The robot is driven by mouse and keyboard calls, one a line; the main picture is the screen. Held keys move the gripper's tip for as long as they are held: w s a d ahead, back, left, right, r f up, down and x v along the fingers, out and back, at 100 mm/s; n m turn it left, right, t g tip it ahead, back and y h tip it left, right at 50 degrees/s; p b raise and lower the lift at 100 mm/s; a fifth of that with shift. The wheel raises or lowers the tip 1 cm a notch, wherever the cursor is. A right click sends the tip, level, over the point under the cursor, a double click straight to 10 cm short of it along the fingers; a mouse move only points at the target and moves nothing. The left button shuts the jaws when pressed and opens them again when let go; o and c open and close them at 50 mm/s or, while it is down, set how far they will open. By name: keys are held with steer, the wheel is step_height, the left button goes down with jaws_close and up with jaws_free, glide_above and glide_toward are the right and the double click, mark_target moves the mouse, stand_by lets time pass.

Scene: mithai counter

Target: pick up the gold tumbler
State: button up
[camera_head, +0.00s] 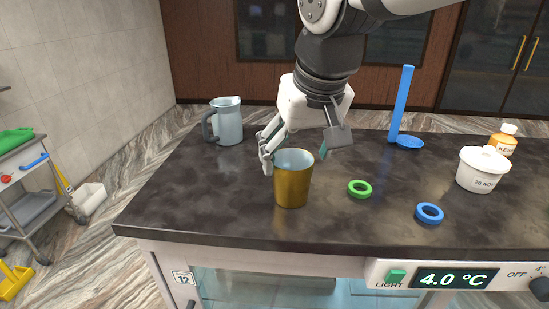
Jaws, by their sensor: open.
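The gold tumbler (291,187) stands upright on the dark counter near its front edge, with its pale bluish inside showing at the open top. My gripper (297,158) is just behind and above the tumbler, pointing down with its fingers spread. One finger shows at the tumbler's left rim and the other is to the right, a little apart from the rim. I cannot tell whether a finger touches the tumbler.
A green ring (360,189) and a blue ring (429,213) lie to the right. A white lidded pot (483,170), an orange bottle (503,142) and a blue ladle (402,108) stand farther right and back. A grey jug (228,123) is back left. The counter's (190,196) left front is clear.

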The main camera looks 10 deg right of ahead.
steer(key=shift+a+x, duration=0.15)
steer(key=shift+x, duration=1.25)
steer(key=shift+a+x, duration=0.1)
steer(key=shift+x, duration=1.25)
steer(key=shift+s, duration=0.2)
steer(key=c, duration=1.3)
